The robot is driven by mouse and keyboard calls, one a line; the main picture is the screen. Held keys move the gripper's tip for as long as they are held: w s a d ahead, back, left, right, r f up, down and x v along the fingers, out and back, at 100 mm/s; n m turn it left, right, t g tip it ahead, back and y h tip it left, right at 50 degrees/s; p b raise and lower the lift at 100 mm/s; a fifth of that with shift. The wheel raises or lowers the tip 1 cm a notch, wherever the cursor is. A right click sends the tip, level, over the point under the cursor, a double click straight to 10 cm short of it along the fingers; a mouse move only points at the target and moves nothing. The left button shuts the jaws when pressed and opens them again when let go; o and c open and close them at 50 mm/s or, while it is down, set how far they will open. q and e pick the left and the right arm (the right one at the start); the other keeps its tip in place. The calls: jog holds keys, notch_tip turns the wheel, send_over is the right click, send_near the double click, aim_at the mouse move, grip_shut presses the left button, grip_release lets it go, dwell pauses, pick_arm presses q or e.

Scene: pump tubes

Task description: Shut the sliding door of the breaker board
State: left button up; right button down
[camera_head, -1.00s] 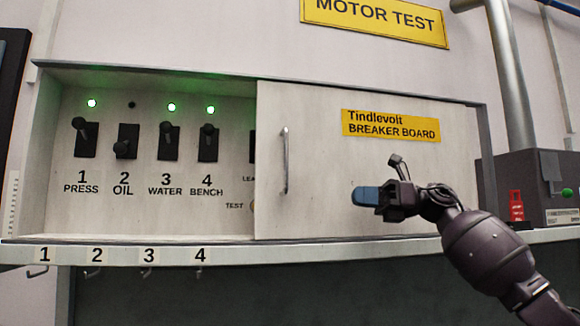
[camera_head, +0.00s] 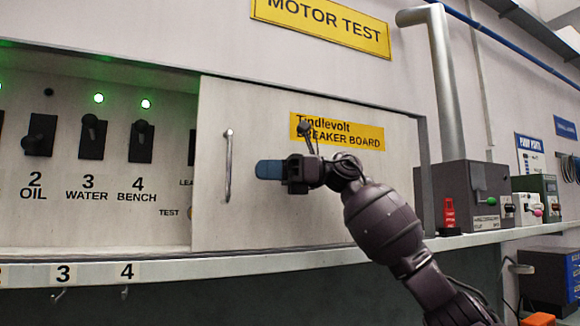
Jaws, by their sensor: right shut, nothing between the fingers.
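The breaker board's sliding door (camera_head: 256,216) is a pale panel with a yellow label (camera_head: 350,139) and an upright metal handle (camera_head: 228,166) near its left edge. It covers the right part of the board (camera_head: 160,232); the left part is open and shows black switches, those numbered 2, 3 and 4 among them. My right gripper (camera_head: 268,170) is shut and empty, with blue fingertips pointing left. It is in front of the door, a little right of the handle and apart from it. My left gripper is not in view.
A shelf ledge (camera_head: 330,257) runs below the board, with numbered hooks under its left part.

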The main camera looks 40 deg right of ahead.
aim_at(244, 169)
jog(key=shift+p+x, duration=0.45)
jog(key=shift+x, duration=1.75)
